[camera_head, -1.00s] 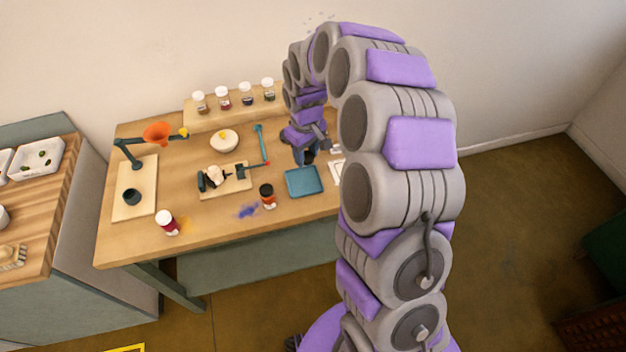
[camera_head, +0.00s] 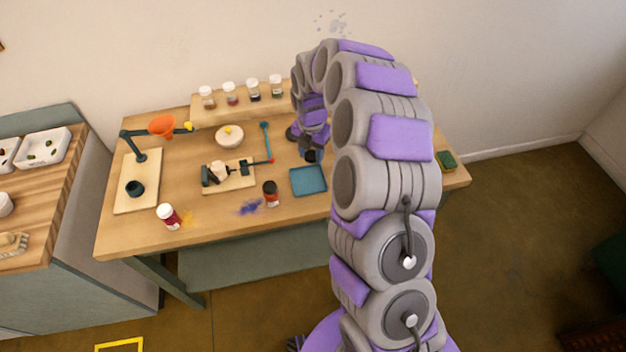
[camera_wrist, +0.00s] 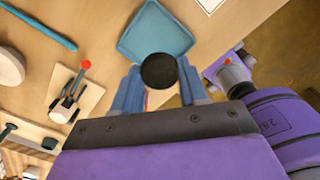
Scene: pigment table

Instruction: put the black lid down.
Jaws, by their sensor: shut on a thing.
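The black lid (camera_wrist: 159,70) is round and sits between the fingertips of my gripper (camera_wrist: 160,82) in the wrist view. My gripper is shut on it. In the wrist view the lid overlaps the near edge of the blue tray (camera_wrist: 152,30); I cannot tell its height above the table. In the head view my gripper (camera_head: 312,153) is just behind the blue tray (camera_head: 308,181), and the lid there is a small dark shape, hard to tell from the fingers.
A jar with an orange-red band (camera_head: 270,193) stands left of the tray, near a blue powder patch (camera_head: 249,207). A wooden board with a clamp (camera_head: 229,177), a white bowl (camera_head: 229,141) and a red jar (camera_head: 168,216) are farther left. A green sponge (camera_head: 446,160) lies at the right end.

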